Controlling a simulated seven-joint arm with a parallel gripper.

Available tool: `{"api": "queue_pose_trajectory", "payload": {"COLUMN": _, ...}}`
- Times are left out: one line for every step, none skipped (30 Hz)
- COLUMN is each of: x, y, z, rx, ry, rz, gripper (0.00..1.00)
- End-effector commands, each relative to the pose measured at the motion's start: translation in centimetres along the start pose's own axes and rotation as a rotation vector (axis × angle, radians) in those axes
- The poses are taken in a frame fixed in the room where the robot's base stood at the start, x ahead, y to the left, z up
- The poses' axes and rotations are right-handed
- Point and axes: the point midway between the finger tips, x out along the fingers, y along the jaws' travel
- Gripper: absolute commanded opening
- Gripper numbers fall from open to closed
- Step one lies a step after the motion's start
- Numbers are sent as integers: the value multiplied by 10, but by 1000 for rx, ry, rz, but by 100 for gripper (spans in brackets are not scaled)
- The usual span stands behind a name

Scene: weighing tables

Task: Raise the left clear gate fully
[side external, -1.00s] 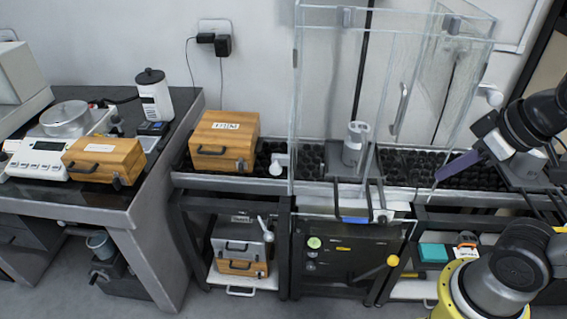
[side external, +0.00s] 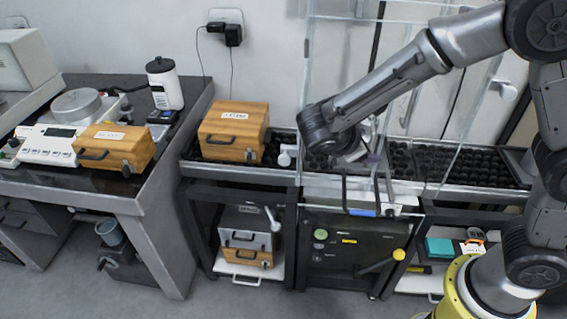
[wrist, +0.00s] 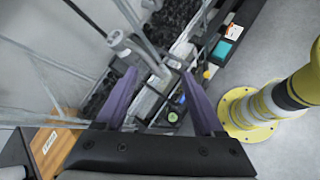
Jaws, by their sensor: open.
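The clear enclosure stands on the middle table in the side view. Its left clear gate (side external: 307,70) is a transparent upright panel whose edges are hard to make out. A white knob (side external: 285,159) sticks out by its lower left edge. My gripper is in front of the lower left part of the enclosure, its fingers mostly hidden behind my wrist in the side view. In the wrist view, my gripper (wrist: 158,88) has its two purple fingers spread apart, with nothing seen held between them. A grey rod shows beyond the fingers; I cannot tell what it belongs to.
A wooden case (side external: 233,132) stands left of the enclosure and shows in the wrist view (wrist: 45,147). Another wooden case (side external: 115,147) and a white scale (side external: 48,145) are on the left table. Dark bumpy material (side external: 460,168) lines the tray to the right.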

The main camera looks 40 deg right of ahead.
Motion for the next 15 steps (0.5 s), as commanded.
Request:
{"api": "queue_pose_trajectory", "payload": {"x": -1, "y": 5, "z": -22, "rx": -85, "ry": -49, "rz": 61, "gripper": 70}}
{"api": "queue_pose_trajectory", "payload": {"x": -2, "y": 8, "z": -34, "rx": -128, "ry": -75, "rz": 98, "gripper": 70}}
{"api": "queue_pose_trajectory", "payload": {"x": -4, "y": 12, "z": -50, "rx": -185, "ry": -111, "rz": 148, "gripper": 70}}
{"api": "queue_pose_trajectory", "payload": {"x": -6, "y": 14, "z": -62, "rx": -227, "ry": -136, "rz": 187, "gripper": 70}}
{"api": "queue_pose_trajectory", "payload": {"x": -8, "y": 16, "z": -74, "rx": -269, "ry": -163, "rz": 227, "gripper": 70}}
{"api": "queue_pose_trajectory", "payload": {"x": -10, "y": 18, "z": -91, "rx": -323, "ry": -198, "rz": 281, "gripper": 70}}
{"api": "queue_pose_trajectory", "payload": {"x": -13, "y": 18, "z": -105, "rx": -362, "ry": -222, "rz": 323, "gripper": 70}}
{"api": "queue_pose_trajectory", "payload": {"x": -15, "y": 18, "z": -118, "rx": -401, "ry": -247, "rz": 366, "gripper": 70}}
{"api": "queue_pose_trajectory", "payload": {"x": -18, "y": 17, "z": -136, "rx": -451, "ry": -279, "rz": 421, "gripper": 70}}
{"api": "queue_pose_trajectory", "payload": {"x": -21, "y": 16, "z": -148, "rx": -485, "ry": -302, "rz": 463, "gripper": 70}}
{"api": "queue_pose_trajectory", "payload": {"x": -24, "y": 14, "z": -161, "rx": -517, "ry": -322, "rz": 503, "gripper": 70}}
{"api": "queue_pose_trajectory", "payload": {"x": -26, "y": 10, "z": -176, "rx": -556, "ry": -349, "rz": 553, "gripper": 70}}
{"api": "queue_pose_trajectory", "payload": {"x": -28, "y": 7, "z": -187, "rx": -582, "ry": -366, "rz": 589, "gripper": 70}}
{"api": "queue_pose_trajectory", "payload": {"x": -30, "y": 5, "z": -197, "rx": -606, "ry": -382, "rz": 621, "gripper": 70}}
{"api": "queue_pose_trajectory", "payload": {"x": -33, "y": 1, "z": -208, "rx": -633, "ry": -401, "rz": 661, "gripper": 70}}
